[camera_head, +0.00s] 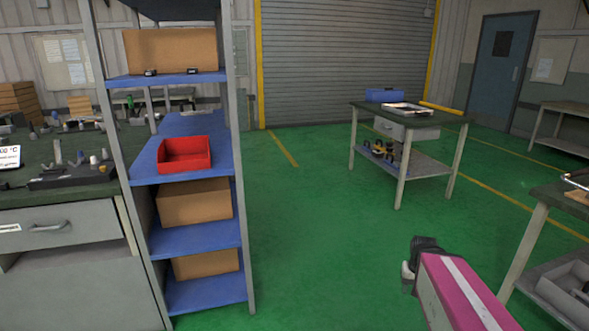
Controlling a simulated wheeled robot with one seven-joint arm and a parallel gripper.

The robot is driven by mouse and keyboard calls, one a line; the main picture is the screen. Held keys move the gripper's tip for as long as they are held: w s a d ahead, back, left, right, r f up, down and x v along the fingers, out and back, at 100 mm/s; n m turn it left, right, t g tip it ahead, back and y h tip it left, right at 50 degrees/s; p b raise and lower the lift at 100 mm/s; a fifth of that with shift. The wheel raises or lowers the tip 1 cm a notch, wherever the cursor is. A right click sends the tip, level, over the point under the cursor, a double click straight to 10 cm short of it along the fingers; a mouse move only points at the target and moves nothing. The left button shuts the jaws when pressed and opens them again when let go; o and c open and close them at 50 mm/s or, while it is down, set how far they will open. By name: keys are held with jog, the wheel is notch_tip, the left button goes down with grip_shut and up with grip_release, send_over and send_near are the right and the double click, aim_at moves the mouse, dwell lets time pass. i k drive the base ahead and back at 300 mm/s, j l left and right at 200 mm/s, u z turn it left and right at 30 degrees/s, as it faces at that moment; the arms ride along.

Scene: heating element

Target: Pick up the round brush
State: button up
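I cannot make out a round brush in the head view. Small objects on the left workbench and on the far table are too small to name with certainty. My gripper (410,271) is at the lower right, at the end of my pink arm, above the open green floor. It is seen partly from behind, and its finger opening is not clear. Nothing is visibly held in it.
A blue shelf unit (203,236) with a red bin (185,155) and cardboard boxes stands at the left, beside a cluttered workbench (60,218). A table (447,118) stands further back. Another table (540,192) edges in at the right. The floor between is clear.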

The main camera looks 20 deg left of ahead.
aim_at(31, 124)
jog(key=i+u, duration=0.2)
jog(key=i, duration=0.3)
jog(key=i+u, duration=0.15)
jog(key=i, duration=0.35)
jog(key=i+l+u, duration=0.2)
jog(key=i, duration=0.25)
jog(key=i+l+u, duration=0.2)
jog(key=i, duration=0.3)
jog(key=i+u, duration=0.3)
jog(key=i, duration=5.05)
jog(key=i+u, duration=0.2)
jog(key=i, duration=0.55)
jog(key=i+l+u, duration=0.2)
jog(key=i, duration=0.5)
jog(key=i+j+u, duration=0.1)
jog(key=u, duration=0.3)
jog(key=i+u, duration=0.55)
jog(key=u, duration=0.25)
jog(key=i+l+u, duration=0.15)
jog(key=u, duration=0.25)
jog(key=i+j+u, duration=0.15)
jog(key=i+u, duration=0.35)
jog(key=i+l+u, duration=0.1)
jog(key=i+u, duration=0.35)
jog(key=i, duration=0.2)
jog(key=i+u, duration=0.1)
jog(key=i, duration=0.75)
jog(key=i+l+u, duration=0.1)
jog(key=i, duration=0.75)
